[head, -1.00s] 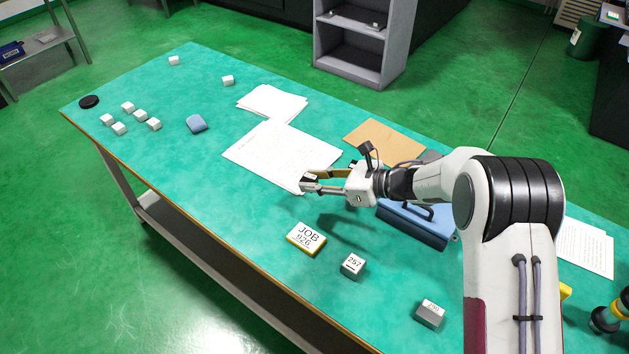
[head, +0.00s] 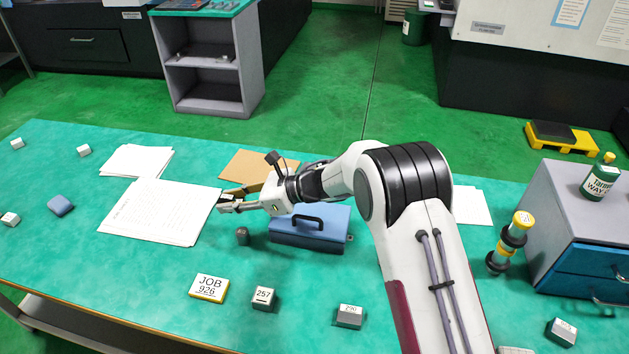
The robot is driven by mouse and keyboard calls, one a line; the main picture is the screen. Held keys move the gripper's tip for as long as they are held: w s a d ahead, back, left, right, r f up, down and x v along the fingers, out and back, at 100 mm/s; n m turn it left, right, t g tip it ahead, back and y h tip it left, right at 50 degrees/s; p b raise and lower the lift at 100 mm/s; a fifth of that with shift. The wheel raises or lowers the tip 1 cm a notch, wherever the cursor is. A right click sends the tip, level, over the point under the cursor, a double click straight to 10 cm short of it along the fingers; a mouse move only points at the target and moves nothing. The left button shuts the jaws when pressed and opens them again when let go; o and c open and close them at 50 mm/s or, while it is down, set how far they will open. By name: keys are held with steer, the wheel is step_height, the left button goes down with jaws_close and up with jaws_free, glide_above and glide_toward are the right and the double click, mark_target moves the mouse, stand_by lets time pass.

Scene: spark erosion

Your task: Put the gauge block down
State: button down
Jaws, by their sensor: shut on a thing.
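My gripper (head: 223,201) is shut on a small block, which I take to be the gauge block (head: 221,202). The block is mostly hidden between the fingertips and its label cannot be read. The gripper is over the right edge of the large written sheet (head: 160,210), left of the blue toolbox (head: 310,240). I cannot tell how high the block is above the sheet. Other labelled grey blocks stand on the table: one marked 257 (head: 263,298), one in the front middle (head: 349,316) and one at the front right (head: 561,332).
The JOB 926 plate (head: 208,288) lies front left of the 257 block. A dark small cylinder (head: 242,236) stands by the toolbox. A brown envelope (head: 255,165) lies behind the gripper. A drawer cabinet (head: 580,215) stands at right. The green table (head: 130,265) is clear at front left.

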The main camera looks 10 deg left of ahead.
steer(key=w+d+r+m+t+h, duration=0.2)
steer(key=w+d+m+t, duration=0.2)
steer(key=w+d, duration=0.4)
steer(key=w+d+r+m+t+h, duration=0.2)
steer(key=w+d+m+t, duration=0.3)
steer(key=w+d, duration=0.4)
steer(key=shift+w+d+r+t, duration=0.35)
steer(key=shift+w+r, duration=0.45)
steer(key=shift+w, duration=3.05)
step_height(320, 180, down, 6)
steer(key=shift+a+f, duration=0.1)
steer(key=shift+f, duration=0.05)
steer(key=shift+f, duration=1.8)
steer(key=shift+f, duration=0.65)
